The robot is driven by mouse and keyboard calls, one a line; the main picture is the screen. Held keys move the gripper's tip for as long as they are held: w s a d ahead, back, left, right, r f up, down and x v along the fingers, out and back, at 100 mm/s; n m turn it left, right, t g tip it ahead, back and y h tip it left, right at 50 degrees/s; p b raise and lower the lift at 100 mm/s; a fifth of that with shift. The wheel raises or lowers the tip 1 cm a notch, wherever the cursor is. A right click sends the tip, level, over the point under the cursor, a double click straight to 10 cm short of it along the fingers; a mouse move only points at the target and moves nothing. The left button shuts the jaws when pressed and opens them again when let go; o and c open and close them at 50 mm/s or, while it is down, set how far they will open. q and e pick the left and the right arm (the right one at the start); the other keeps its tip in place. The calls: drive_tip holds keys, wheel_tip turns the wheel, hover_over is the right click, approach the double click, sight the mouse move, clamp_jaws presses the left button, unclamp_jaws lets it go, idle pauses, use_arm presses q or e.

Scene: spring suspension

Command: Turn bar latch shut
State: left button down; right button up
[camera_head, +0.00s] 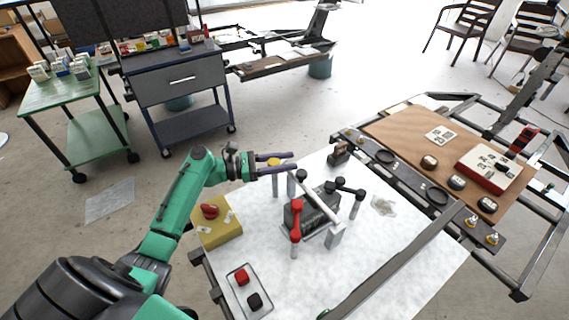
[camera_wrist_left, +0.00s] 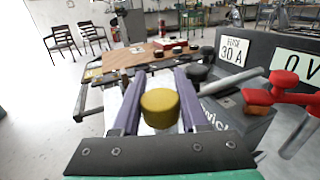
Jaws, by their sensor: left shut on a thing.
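My left gripper (camera_head: 277,168) reaches in from the left, its two purple fingers on either side of a yellow-capped post (camera_head: 274,162). In the left wrist view the yellow cap (camera_wrist_left: 160,108) sits between the fingers, and the gripper is shut on it. To the right is a dark grey box (camera_head: 314,209) with a pale bar (camera_head: 318,197) running slantwise over it. The pale bar also shows in the left wrist view (camera_wrist_left: 233,82). A red handle (camera_head: 296,208) stands at the box's front left. I cannot tell surely which part is the bar latch. My right gripper is out of view.
Black-knobbed levers (camera_head: 350,187) stand right of the box. A yellow block with a red button (camera_head: 210,211) and a tray with a red and a black button (camera_head: 247,287) lie at the left of the white tabletop (camera_head: 400,250). The tabletop's right part is mostly clear.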

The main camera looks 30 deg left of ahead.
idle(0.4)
use_arm(q)
drive_tip(key=shift+c, duration=2.1)
unclamp_jaws()
drive_tip(key=shift+f, duration=0.1)
